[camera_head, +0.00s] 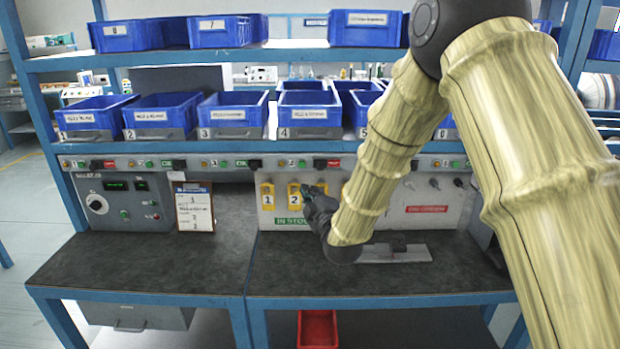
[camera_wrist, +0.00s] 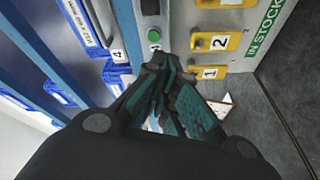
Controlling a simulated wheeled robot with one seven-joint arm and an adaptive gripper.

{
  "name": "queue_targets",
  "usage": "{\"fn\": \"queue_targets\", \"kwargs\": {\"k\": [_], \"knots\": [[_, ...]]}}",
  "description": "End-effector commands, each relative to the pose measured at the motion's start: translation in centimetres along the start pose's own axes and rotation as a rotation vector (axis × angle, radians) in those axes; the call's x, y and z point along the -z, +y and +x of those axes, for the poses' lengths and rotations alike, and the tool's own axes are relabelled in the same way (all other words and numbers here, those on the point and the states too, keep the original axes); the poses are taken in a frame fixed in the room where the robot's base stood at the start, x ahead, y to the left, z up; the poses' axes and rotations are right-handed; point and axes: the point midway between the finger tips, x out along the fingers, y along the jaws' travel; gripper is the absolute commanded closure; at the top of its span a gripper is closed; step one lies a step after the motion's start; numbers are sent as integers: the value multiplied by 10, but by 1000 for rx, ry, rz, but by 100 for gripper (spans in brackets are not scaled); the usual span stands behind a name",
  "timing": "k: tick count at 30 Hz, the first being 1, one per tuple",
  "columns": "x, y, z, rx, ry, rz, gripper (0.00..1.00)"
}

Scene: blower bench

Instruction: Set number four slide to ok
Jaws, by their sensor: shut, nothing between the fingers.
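The number four station is on the grey rail under the shelf. Its black slide (camera_head: 320,163) sits between a green button (camera_head: 301,163) on the left and a red label (camera_head: 334,163) on the right. In the wrist view the green button (camera_wrist: 154,35) shows just beyond the fingertips, with part of a dark slide (camera_wrist: 150,6) at the top edge. My gripper (camera_head: 312,193) is shut and empty, below the rail in front of the yellow tags. In the wrist view its tips (camera_wrist: 163,62) point toward the rail. The slide's lettering is too small to read.
Yellow tags one (camera_head: 267,198) and two (camera_head: 294,198) hang on the panel close beside my gripper. A clipboard (camera_head: 194,206) leans at the left. Blue bins (camera_head: 310,114) line the shelf above the rail. The dark bench top (camera_head: 150,264) is mostly clear at the front.

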Motion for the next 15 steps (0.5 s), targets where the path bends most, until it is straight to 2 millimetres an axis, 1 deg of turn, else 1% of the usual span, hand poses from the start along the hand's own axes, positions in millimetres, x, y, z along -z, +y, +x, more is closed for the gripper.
{"fn": "queue_targets", "kwargs": {"k": [1,4,7,15], "knots": [[8,9,5,-27,16,-25,100],[16,22,10,-54,31,-56,100],[18,24,11,-60,34,-64,100],[18,24,12,-58,32,-62,100]]}}
